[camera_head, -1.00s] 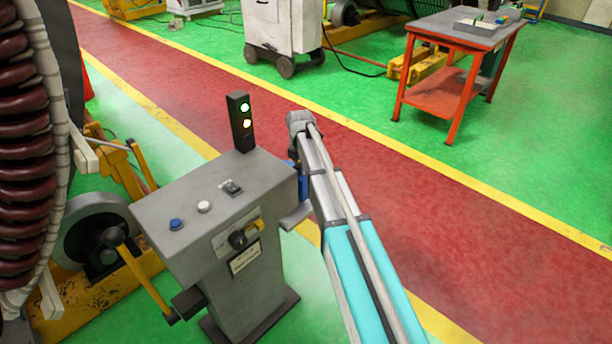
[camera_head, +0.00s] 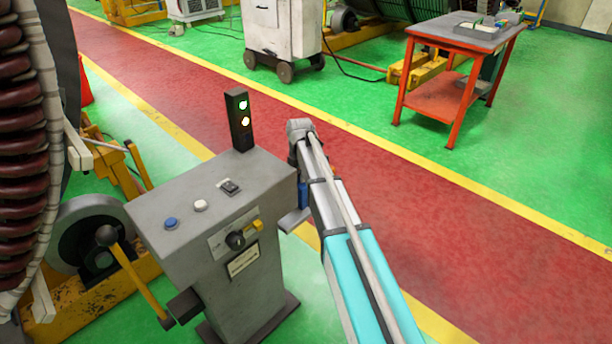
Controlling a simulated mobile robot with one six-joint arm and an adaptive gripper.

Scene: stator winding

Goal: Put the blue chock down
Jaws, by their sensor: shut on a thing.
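A small blue piece (camera_head: 303,195) shows between the grey control pedestal (camera_head: 262,285) and my arm, just above a grey ledge (camera_head: 293,220) on the pedestal's right side. It may be the blue chock, but it is mostly covered and I cannot tell for sure. My arm reaches up from the bottom right and bends at its far end beside the pedestal's back right corner. My gripper is hidden behind the arm and pedestal, so its hold and its distance from the ledge do not show.
The pedestal has buttons, a knob, a lit signal post (camera_head: 239,120) and a yellow lever (camera_head: 140,280). The large coil (camera_head: 25,150) stands at the left. A red table (camera_head: 460,32) and a white wheeled cabinet (camera_head: 282,30) stand farther back. The red walkway (camera_head: 450,220) is clear.

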